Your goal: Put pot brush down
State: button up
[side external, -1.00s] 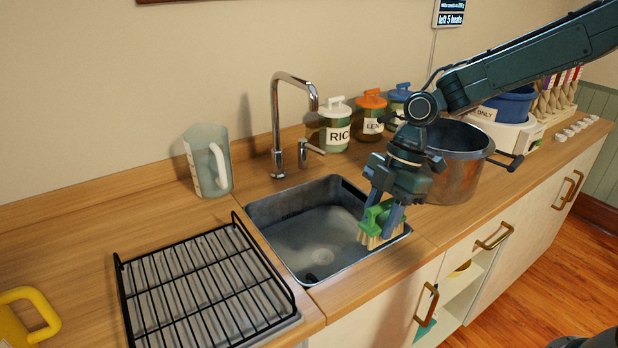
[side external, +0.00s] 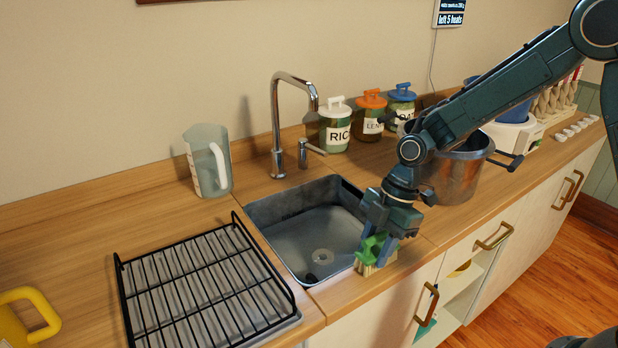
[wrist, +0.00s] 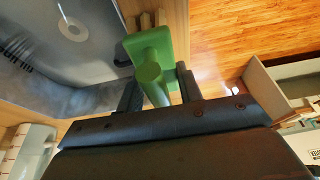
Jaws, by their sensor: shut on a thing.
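The pot brush (side external: 371,250) has a green body and pale bristles. My gripper (side external: 381,243) is shut on it at the front right corner of the sink (side external: 300,225). The bristles point down at the wooden counter strip beside the sink's front edge; I cannot tell whether they touch it. In the wrist view, the green brush (wrist: 152,62) sits between my two dark fingers, with its pale bristles over the strip next to the sink (wrist: 75,60). The fingers hide part of the brush.
A black wire rack (side external: 205,290) lies left of the sink. A metal pot (side external: 455,170) stands to the right, close to my arm. The faucet (side external: 278,120) and a clear jug (side external: 208,160) stand behind. The counter's front edge is very near the brush.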

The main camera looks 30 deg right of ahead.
jog(key=shift+f, duration=0.2)
jog(key=o, duration=1.2)
jog(key=shift+r, duration=0.15)
jog(key=v, duration=1)
jog(key=shift+d+r, duration=0.1)
jog(key=shift+r, duration=0.15)
jog(key=shift+v, duration=0.8)
jog(key=shift+s, duration=0.1)
